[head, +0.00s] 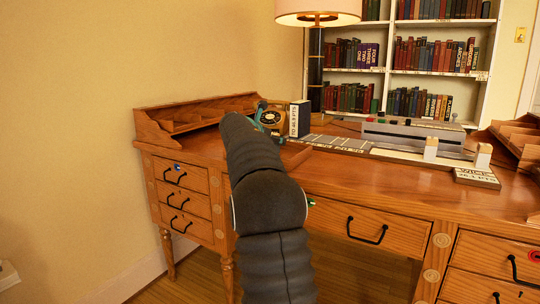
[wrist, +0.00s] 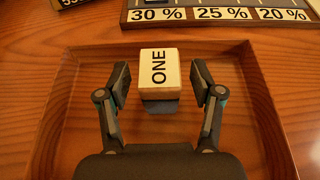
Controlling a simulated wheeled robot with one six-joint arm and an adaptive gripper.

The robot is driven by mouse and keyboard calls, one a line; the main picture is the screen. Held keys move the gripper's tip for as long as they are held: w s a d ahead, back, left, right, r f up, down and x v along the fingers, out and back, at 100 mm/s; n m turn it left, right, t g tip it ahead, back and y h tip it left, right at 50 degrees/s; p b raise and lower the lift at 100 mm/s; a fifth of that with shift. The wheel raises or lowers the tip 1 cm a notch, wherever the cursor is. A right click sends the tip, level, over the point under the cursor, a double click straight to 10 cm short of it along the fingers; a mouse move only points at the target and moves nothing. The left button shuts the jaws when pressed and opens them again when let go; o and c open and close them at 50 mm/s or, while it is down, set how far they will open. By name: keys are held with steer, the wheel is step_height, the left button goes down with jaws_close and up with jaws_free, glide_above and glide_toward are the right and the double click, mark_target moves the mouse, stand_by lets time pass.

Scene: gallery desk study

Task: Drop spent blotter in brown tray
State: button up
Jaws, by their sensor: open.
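A cream block marked ONE with a dark blue-grey lower part, apparently the blotter (wrist: 158,68), is inside the brown tray (wrist: 252,75), towards its far wall in the wrist view. My gripper (wrist: 159,73) is open, with one finger on each side of the block and a visible gap at both sides. The block looks set down on the tray floor, but its contact is partly hidden. In the head view my arm hides the block and most of the tray; only the tray's right rim (head: 299,157) shows.
A board marked 30 %, 25 %, 20 % (wrist: 222,14) lies just beyond the tray. Two cream-topped blocks (head: 431,149) (head: 482,157) stand at right beside a long grey device (head: 415,135). A dark upright box (head: 300,119) stands behind the tray. The desk front is clear.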

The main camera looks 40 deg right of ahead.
steer(key=v, duration=1.2)
steer(key=shift+s, duration=0.1)
steer(key=s+a+f+m+y+p, duration=0.1)
steer(key=s+a+f+m+y, duration=0.3)
steer(key=s+a, duration=0.7)
steer(key=s+a+f+m+y+p, duration=0.1)
steer(key=s+a+f+m+y, duration=0.3)
steer(key=s+a+f+m, duration=0.5)
steer(key=s+a+f+m+y+p, duration=0.2)
steer(key=s+a+f+m+y, duration=0.2)
steer(key=s+a+m, duration=0.5)
steer(key=s+a+f, duration=0.2)
steer(key=s+a, duration=0.2)
steer(key=s, duration=0.3)
steer(key=shift+s+f+t+y, duration=0.15)
steer(key=shift+s+t+y, duration=0.1)
steer(key=shift+t+y, duration=0.05)
